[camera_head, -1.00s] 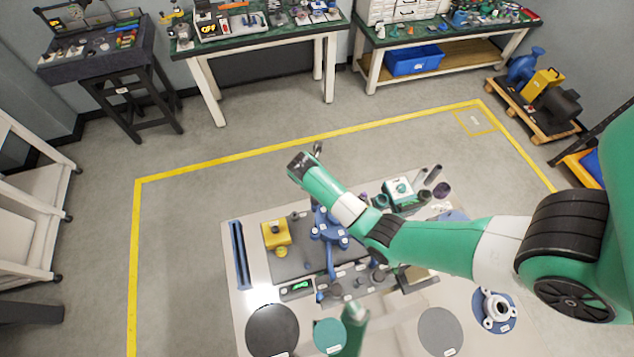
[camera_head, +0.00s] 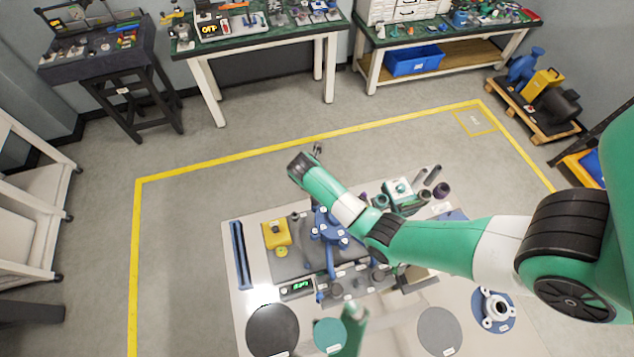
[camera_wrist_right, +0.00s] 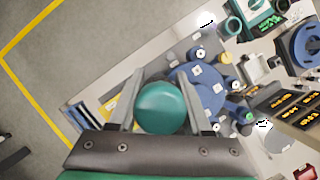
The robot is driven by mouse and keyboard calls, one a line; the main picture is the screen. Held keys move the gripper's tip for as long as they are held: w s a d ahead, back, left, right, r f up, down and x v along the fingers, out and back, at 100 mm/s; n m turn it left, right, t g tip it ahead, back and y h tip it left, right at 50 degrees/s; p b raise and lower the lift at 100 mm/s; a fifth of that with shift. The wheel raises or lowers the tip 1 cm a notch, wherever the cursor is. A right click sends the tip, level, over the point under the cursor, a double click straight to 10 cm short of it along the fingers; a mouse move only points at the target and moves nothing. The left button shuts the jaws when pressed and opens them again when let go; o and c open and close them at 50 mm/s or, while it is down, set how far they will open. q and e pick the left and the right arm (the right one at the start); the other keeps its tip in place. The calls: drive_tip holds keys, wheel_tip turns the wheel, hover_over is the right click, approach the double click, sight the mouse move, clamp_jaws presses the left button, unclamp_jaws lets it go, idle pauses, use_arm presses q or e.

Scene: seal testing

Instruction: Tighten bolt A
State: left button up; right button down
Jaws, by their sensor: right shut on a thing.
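The blue flange fixture (camera_head: 328,228) stands on a dark plate (camera_head: 292,262) in the middle of the table. It also shows in the right wrist view (camera_wrist_right: 208,88), with several small labelled bolt heads around it. I cannot read which is bolt A. My right gripper (camera_wrist_right: 160,84) is shut on a round green-topped thing (camera_wrist_right: 162,108), seen end-on between its fingers, beside the flange. Its lower part is hidden. In the head view my right arm reaches over the fixture, and its jaws cannot be made out. My left gripper is not in view.
A small display box (camera_head: 297,289) with lit green digits lies in front of the plate. A yellow block (camera_head: 277,233) and a blue rail (camera_head: 240,255) are left of the flange. A green device (camera_head: 398,190) stands behind right. Round mats (camera_head: 273,330) lie at the front.

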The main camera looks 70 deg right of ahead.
drive_tip(key=shift+f+b, duration=0.75)
drive_tip(key=shift+f, duration=0.3)
idle(0.7)
drive_tip(key=shift+f, duration=0.1)
idle(1.0)
drive_tip(key=shift+p, duration=0.3)
wheel_tip(320, 180, up, 5)
drive_tip(key=p, duration=0.5)
